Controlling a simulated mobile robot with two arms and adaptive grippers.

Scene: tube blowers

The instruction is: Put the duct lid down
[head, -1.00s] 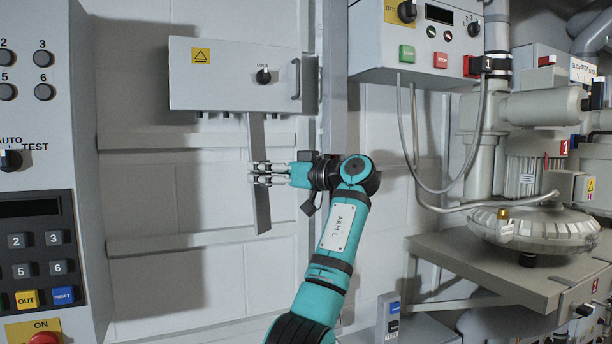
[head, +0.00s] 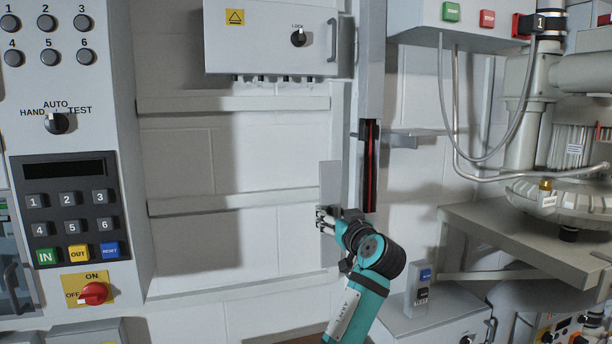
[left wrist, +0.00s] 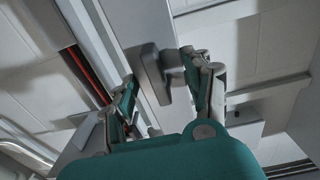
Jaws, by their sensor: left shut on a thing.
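The duct lid (head: 329,180) is a flat grey strip, held upright in front of the wall in the head view. My left gripper (head: 324,219) is shut on it near its lower part. In the left wrist view the lid (left wrist: 143,25) runs up between the fingers, and a grey block-like grip (left wrist: 153,75) on it sits at the fingertips (left wrist: 162,78). The open duct (head: 370,165), with red and dark wiring inside, stands just right of the lid, apart from it. The lid's lower end is partly hidden by the gripper. My right gripper is not in view.
A grey lock box (head: 270,40) hangs above. A keypad panel (head: 72,205) stands at left. A grey bench (head: 530,245) carries the blower at right. A low grey cabinet (head: 430,318) stands below right. The wall left of the lid is clear between horizontal rails.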

